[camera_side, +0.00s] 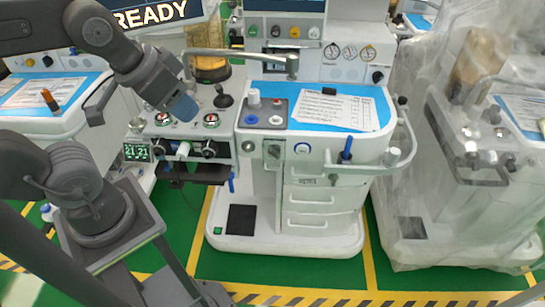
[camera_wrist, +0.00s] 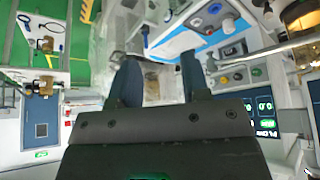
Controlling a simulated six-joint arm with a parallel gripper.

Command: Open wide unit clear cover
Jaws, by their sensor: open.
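A clear plastic cover (camera_side: 405,150) drapes over the wide cart at the right of the side view, hanging in wrinkled folds down to its base. In the wrist view a hazy, translucent patch beyond the fingers looks like this cover (camera_wrist: 108,40). My gripper (camera_side: 182,108) is at the left of the side view, above the middle cart's left knobs and well apart from the cover. In the wrist view its two dark blue fingers (camera_wrist: 160,78) are spread with nothing between them.
The uncovered middle cart (camera_side: 330,150) stands between my gripper and the covered one, with a blue worktop, papers, gauges and drawers. A grey metal arm (camera_side: 240,56) juts over its top. A side rail (camera_side: 400,150) sticks out towards the cover. Green floor (camera_side: 290,275) is open in front.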

